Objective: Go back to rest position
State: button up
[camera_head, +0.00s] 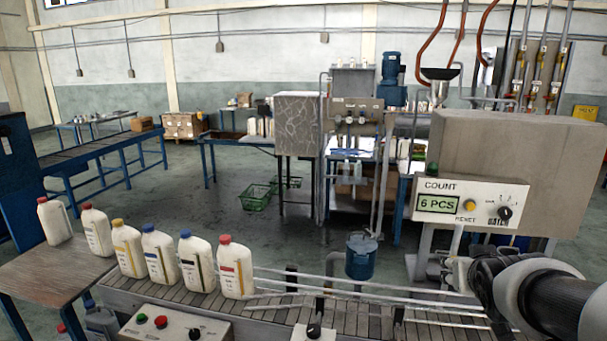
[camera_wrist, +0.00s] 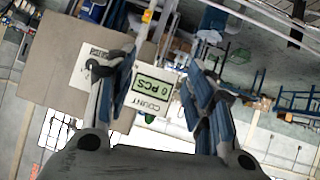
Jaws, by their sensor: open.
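My gripper (camera_head: 459,274) is at the lower right of the head view, beside the counter box, above the right end of the conveyor. In the wrist view my gripper (camera_wrist: 165,90) has its two blue-padded fingers spread apart with nothing between them. Behind the fingers is the counter box (camera_head: 520,150) with its white panel, which also shows in the wrist view (camera_wrist: 150,103). The display (camera_head: 438,204) reads "6 PCS". A yellow button and a black knob sit right of it.
Several white bottles with coloured caps (camera_head: 160,258) stand in a row at the left, on the wooden table (camera_head: 60,275) and conveyor (camera_head: 270,304). Guide rails (camera_head: 350,283) line the conveyor. A control box (camera_head: 172,325) is at the front. The conveyor's middle is free of bottles.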

jog(key=s+a+f+n+g+y+b, duration=0.1)
jog(key=s+a+f+g, duration=0.1)
jog(key=s+a, duration=0.4)
jog(key=s+a+f+g+y+b, duration=0.1)
jog(key=s+a+f, duration=0.4)
jog(key=s, duration=0.6)
jog(key=s+a+f+n+g+y+b, duration=0.1)
jog(key=s+a+f+g+y, duration=0.1)
jog(key=s+a, duration=0.5)
jog(key=shift+s+a+f+n+g+b, duration=0.3)
jog(key=shift+s+f+g, duration=0.2)
jog(key=shift+s+f, duration=0.3)
jog(key=shift+c, duration=0.6)
